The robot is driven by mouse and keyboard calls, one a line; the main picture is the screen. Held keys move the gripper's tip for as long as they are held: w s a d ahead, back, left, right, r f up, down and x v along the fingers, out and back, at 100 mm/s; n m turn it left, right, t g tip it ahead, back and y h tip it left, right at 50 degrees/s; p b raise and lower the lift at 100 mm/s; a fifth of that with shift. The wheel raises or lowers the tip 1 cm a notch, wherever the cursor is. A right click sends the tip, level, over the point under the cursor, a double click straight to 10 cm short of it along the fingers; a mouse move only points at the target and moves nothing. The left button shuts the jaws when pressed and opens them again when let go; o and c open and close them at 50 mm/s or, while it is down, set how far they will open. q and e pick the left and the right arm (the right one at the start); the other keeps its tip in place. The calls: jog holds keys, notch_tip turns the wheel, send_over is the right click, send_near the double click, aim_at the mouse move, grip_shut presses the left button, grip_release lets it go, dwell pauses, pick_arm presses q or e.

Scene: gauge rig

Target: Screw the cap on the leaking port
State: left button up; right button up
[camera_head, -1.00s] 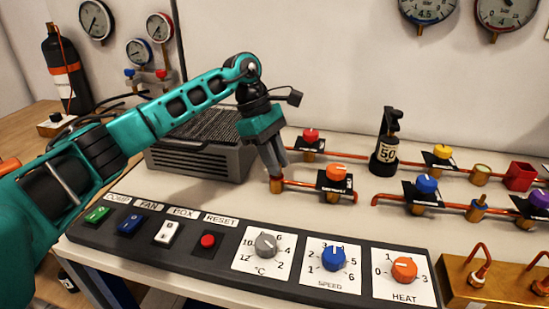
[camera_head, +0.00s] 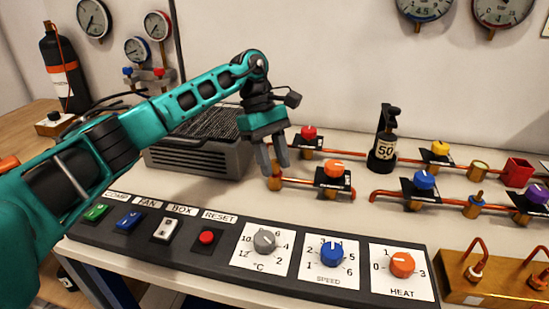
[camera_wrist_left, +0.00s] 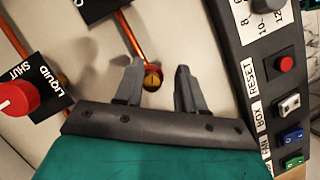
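My left gripper (camera_head: 273,158) points down over the left end of the front copper pipe, its two grey fingers apart. A brass fitting (camera_head: 275,182) stands at that pipe end, just below the fingertips. In the left wrist view the open fingers (camera_wrist_left: 157,72) stand on either side of the round brass end (camera_wrist_left: 153,79), with a gap on each side. I cannot tell whether this brass piece is the bare port or the cap on it. No leak is visible. My right gripper is out of view.
An orange-knob valve (camera_head: 333,172) sits close right of the fitting, and a red-knob valve (camera_head: 308,135) behind it. A grey grille box (camera_head: 200,158) stands to the left. The control panel (camera_head: 215,255) runs along the front.

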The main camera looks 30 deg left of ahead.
pick_arm(q)
jog(key=o, duration=0.6)
jog(key=shift+w+r, duration=0.1)
jog(key=shift+c, duration=0.2)
